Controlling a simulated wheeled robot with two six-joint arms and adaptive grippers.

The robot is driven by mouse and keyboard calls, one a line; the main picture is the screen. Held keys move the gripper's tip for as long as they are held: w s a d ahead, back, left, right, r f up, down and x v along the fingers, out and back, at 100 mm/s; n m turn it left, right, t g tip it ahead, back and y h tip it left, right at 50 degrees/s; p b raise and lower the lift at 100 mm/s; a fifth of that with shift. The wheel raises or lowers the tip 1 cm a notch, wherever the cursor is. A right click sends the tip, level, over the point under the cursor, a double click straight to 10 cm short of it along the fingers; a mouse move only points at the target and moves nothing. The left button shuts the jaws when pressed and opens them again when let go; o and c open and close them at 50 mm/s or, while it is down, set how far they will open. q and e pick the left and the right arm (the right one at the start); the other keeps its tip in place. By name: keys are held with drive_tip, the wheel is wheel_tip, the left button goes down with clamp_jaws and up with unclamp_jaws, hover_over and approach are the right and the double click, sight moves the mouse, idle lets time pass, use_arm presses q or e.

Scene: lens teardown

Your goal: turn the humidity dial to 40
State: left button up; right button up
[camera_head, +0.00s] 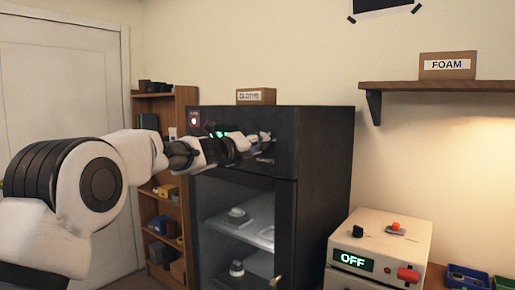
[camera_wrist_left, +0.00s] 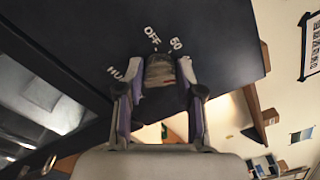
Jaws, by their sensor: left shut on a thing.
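The humidity dial (camera_wrist_left: 159,70) is a greyish knob on the dark front panel of the cabinet (camera_head: 325,150). In the left wrist view the marks OFF and 50 show beside it, with part of the word HUMIDITY. My left gripper (camera_wrist_left: 160,82) is shut on the dial, one finger on each side. In the head view my left gripper (camera_head: 262,139) reaches the cabinet's upper right front and mostly hides the dial. I cannot tell which value the dial points to. My right gripper is in neither view.
A box labelled CLOTHS (camera_head: 256,96) sits on the cabinet. Behind the glass door (camera_head: 237,225) are shelves with small items. A white device reading OFF (camera_head: 353,262) stands at right, below a shelf (camera_head: 430,86). A wooden bookcase (camera_head: 185,110) is behind my arm.

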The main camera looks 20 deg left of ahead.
use_arm(q)
drive_tip(key=shift+f, duration=0.3)
drive_tip(key=o, duration=1.1)
drive_tip(key=shift+r, duration=0.15)
drive_tip(key=v, duration=1.2)
